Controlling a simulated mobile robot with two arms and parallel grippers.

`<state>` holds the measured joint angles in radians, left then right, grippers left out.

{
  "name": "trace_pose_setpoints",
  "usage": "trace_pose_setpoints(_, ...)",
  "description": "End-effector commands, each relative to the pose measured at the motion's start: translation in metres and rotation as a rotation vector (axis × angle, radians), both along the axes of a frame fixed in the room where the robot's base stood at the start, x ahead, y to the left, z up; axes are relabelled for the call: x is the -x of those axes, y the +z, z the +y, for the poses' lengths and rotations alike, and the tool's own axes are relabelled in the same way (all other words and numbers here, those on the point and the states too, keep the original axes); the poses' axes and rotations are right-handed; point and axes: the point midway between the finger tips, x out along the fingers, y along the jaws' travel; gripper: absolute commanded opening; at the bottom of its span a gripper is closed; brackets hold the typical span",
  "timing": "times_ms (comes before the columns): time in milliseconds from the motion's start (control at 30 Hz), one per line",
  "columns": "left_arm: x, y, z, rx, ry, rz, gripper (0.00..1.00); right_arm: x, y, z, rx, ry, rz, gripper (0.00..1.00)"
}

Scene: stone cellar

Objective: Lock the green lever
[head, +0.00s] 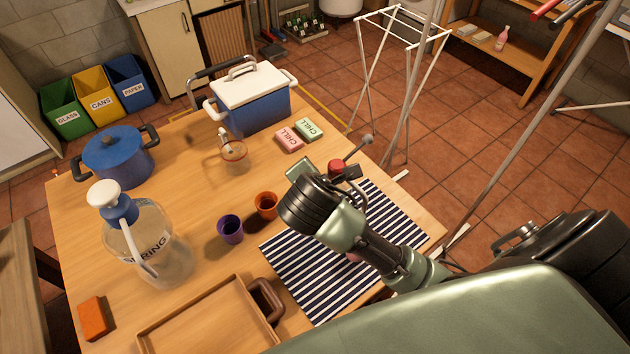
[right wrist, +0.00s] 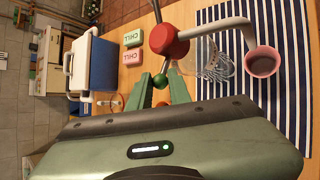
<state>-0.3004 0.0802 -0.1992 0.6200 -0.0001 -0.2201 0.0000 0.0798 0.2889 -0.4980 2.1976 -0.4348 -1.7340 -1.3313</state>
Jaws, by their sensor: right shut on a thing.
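My right gripper (right wrist: 162,85) has its two green fingers closed around a small green ball (right wrist: 160,81), which looks like the knob of the green lever. In the wrist view a red round part (right wrist: 168,41) with a grey bent arm stands just beyond the fingertips. In the head view my right gripper (head: 312,172) is over the table at the far edge of the striped mat. The red part (head: 337,166) shows beside it, but the green ball is hidden there. The lever's base and its locking position cannot be made out. My left gripper is out of view.
A striped mat (head: 290,275) lies under my right arm. A purple cup (head: 230,230) and an orange cup (head: 266,204) stand left of it. Pink and green CHILL packs (head: 289,140), a cooler (head: 255,105), a pot (head: 118,158), a jug (head: 160,255) and a tray (head: 160,335) occupy the table.

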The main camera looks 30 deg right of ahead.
Motion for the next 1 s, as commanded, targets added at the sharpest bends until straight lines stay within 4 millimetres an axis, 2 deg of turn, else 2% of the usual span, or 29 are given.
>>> trace_pose_setpoints(300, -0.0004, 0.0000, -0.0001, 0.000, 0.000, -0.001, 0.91, -0.0006, 0.0045, -0.0038, -0.096, 0.000, 0.007, 0.00)
trace_pose_setpoints(767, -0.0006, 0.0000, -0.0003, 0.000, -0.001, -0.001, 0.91, -0.0004, 0.0042, -0.0041, -0.109, 0.000, 0.010, 0.00)
trace_pose_setpoints(800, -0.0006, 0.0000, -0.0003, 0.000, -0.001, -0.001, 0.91, -0.0003, 0.0041, -0.0041, -0.108, 0.001, 0.011, 0.24)
trace_pose_setpoints(867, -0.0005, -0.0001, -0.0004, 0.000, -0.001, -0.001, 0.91, -0.0003, 0.0041, -0.0041, -0.108, 0.001, 0.011, 0.41)
trace_pose_setpoints(1000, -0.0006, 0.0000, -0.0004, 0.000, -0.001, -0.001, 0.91, -0.0003, 0.0042, -0.0042, -0.107, 0.001, 0.010, 0.43)
